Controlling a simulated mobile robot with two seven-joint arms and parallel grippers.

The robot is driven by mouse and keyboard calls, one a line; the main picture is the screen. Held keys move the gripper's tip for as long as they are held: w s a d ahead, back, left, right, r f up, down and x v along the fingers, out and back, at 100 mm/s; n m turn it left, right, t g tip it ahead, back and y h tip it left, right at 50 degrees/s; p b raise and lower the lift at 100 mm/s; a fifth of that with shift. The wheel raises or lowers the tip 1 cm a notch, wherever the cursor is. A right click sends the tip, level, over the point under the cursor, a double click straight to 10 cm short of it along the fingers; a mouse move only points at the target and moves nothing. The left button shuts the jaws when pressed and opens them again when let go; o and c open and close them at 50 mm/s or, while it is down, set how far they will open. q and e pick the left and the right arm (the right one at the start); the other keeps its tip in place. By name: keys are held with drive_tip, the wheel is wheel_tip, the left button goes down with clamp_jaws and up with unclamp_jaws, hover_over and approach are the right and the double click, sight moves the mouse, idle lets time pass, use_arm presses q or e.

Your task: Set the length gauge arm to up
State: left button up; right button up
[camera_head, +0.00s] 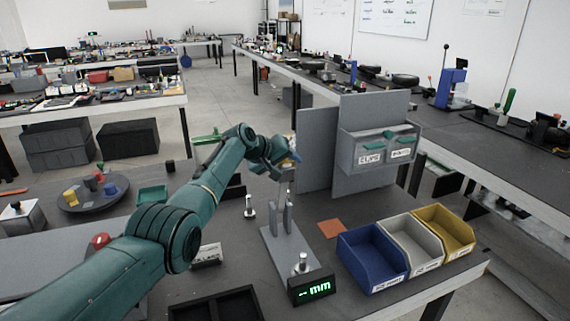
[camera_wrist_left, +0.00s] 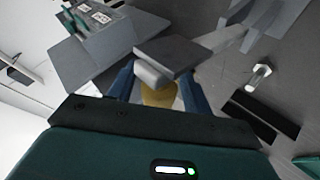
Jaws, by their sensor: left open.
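The length gauge (camera_head: 289,250) has a grey base, two short uprights and a thin vertical rod, with a green-lit display (camera_head: 312,288) reading "-- mm" at its front. A grey block, apparently the gauge arm (camera_head: 280,173), is at the rod's top. My left gripper (camera_head: 287,160) is right at this block, its fingers partly hidden by it. In the left wrist view, the blue fingers (camera_wrist_left: 158,86) are apart, beside the dark grey block (camera_wrist_left: 168,54) and a light rounded piece (camera_wrist_left: 151,75). I cannot tell if they touch. My right gripper is not in view.
Blue (camera_head: 372,257), grey and yellow bins stand to the right of the gauge. A grey panel with a labelled box (camera_head: 378,150) rises behind it. A small metal post (camera_head: 249,208) stands to its left, and a black tray (camera_head: 217,306) lies at the front. An orange square lies by the gauge.

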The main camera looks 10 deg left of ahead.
use_arm(q)
drive_tip(key=shift+s+r, duration=0.1)
drive_tip(key=shift+p+v, duration=0.45)
drive_tip(key=shift+v, duration=0.55)
drive_tip(key=v, duration=1.1)
drive_tip(key=shift+b, duration=0.35)
